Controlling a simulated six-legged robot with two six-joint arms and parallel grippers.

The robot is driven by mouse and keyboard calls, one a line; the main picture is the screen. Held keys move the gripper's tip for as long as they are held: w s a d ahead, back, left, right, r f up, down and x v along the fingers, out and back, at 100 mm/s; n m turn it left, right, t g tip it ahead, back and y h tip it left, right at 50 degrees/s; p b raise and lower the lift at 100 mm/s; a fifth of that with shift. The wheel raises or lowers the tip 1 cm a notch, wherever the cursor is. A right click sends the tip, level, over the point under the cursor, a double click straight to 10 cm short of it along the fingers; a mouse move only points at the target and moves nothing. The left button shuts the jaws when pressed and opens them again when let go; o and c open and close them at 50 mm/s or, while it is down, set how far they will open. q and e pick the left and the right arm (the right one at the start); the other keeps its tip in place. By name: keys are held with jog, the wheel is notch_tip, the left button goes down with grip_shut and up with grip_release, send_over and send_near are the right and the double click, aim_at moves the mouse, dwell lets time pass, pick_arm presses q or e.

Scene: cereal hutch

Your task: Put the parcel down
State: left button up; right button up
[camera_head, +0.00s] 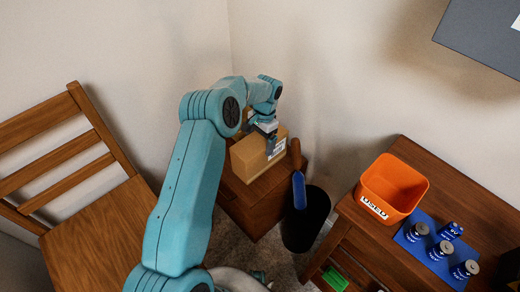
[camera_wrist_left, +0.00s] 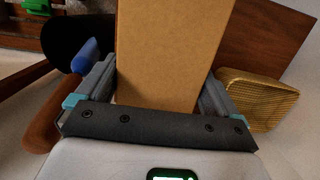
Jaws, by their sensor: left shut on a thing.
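The parcel is a brown cardboard box (camera_head: 258,158) with a white label, at the small wooden stand in the head view. My left gripper (camera_head: 268,140) is shut on the parcel from above. In the left wrist view the parcel (camera_wrist_left: 172,45) fills the space between the two fingers of the gripper (camera_wrist_left: 155,88). The small wooden stand (camera_head: 246,208) is below the parcel; I cannot tell whether the parcel touches its top. My right gripper is in neither view.
A dark bin (camera_head: 306,222) holding a blue and brown handled thing (camera_head: 299,188) stands beside the stand. A woven golden object (camera_wrist_left: 258,98) is close to the gripper. A wooden chair (camera_head: 98,215) is at left. An orange bin (camera_head: 394,186) and several blue cans (camera_head: 440,250) are at right.

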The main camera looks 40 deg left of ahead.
pick_arm(q)
notch_tip(320, 180, down, 4)
jog(key=shift+w+f, duration=0.15)
jog(key=shift+f, duration=0.1)
jog(key=shift+b, duration=0.3)
jog(key=o, duration=1.6)
jog(key=shift+f, duration=0.2)
jog(key=shift+o, duration=0.3)
jog(key=shift+r, duration=0.1)
jog(key=shift+r, duration=0.1)
jog(key=shift+r, duration=0.25)
jog(key=r, duration=0.3)
jog(key=w+r+p, duration=0.1)
jog(key=r, duration=0.7)
jog(key=shift+w+d+r+p, duration=0.1)
jog(key=shift+w+r+p, duration=0.15)
jog(key=shift+w+p, duration=0.15)
